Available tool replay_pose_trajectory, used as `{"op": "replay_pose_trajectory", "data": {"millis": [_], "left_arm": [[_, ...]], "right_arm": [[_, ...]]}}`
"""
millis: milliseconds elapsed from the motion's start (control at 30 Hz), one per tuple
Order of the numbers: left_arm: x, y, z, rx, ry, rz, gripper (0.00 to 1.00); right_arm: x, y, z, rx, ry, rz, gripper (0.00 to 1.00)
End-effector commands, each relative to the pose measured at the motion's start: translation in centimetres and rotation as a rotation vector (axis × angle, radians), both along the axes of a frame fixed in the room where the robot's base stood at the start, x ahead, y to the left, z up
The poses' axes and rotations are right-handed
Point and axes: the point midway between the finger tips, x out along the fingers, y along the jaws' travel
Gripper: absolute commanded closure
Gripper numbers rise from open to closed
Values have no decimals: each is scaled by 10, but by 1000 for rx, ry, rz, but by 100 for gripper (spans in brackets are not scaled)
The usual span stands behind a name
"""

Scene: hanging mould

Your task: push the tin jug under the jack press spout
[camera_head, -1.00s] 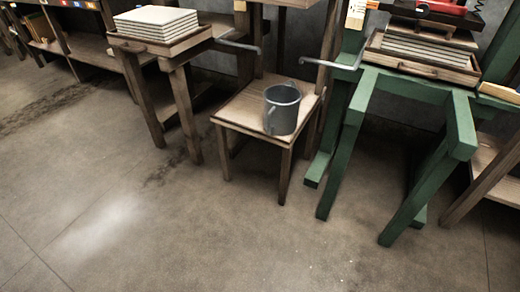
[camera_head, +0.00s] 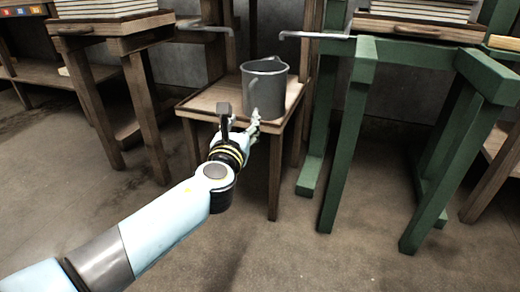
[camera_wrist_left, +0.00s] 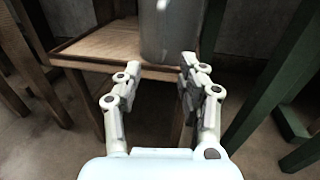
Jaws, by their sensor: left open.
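The grey tin jug (camera_head: 266,88) stands upright on a low wooden stand (camera_head: 205,104). It also shows in the left wrist view (camera_wrist_left: 162,30), its top cut off. A metal spout (camera_head: 318,36) reaches left from the green press frame (camera_head: 352,110), its tip above and slightly right of the jug in the picture. My left gripper (camera_head: 240,113) is open at the stand's front edge, just before the jug. In the left wrist view, the gripper's fingers (camera_wrist_left: 160,68) point at the jug's lower body with nothing between them. I cannot tell whether a finger touches it. My right gripper is out of view.
A second spout (camera_head: 207,26) comes from a wooden table (camera_head: 120,45) on the left. A wooden upright (camera_head: 310,75) stands behind the jug's right side. The green frame's legs stand right of the stand. Floor in front is free.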

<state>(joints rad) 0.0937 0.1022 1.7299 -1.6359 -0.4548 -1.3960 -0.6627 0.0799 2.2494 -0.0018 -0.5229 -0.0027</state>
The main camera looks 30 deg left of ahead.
Motion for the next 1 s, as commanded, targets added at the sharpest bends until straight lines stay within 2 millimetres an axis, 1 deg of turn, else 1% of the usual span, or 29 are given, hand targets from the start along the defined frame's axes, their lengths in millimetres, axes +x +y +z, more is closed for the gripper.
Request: {"op": "replay_pose_trajectory", "data": {"millis": [33, 167, 267, 500, 700, 833, 1000], "left_arm": [[1, 0, -12, 0, 4, 0, 60], [8, 2, -11, -2, -1, 0, 60], [19, 7, -9, -2, -3, 0, 60], [60, 26, -11, -2, -2, 1, 60], [88, 39, -12, -2, 0, 0, 60], [98, 44, -11, -4, 0, 0, 60], [102, 46, -10, -4, 0, 0, 60]], "right_arm": [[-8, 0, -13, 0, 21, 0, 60], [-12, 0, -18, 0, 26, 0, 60], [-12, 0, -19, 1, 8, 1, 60], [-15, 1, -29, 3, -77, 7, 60], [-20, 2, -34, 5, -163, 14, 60], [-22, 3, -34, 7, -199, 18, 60], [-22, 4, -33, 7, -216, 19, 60]]}}
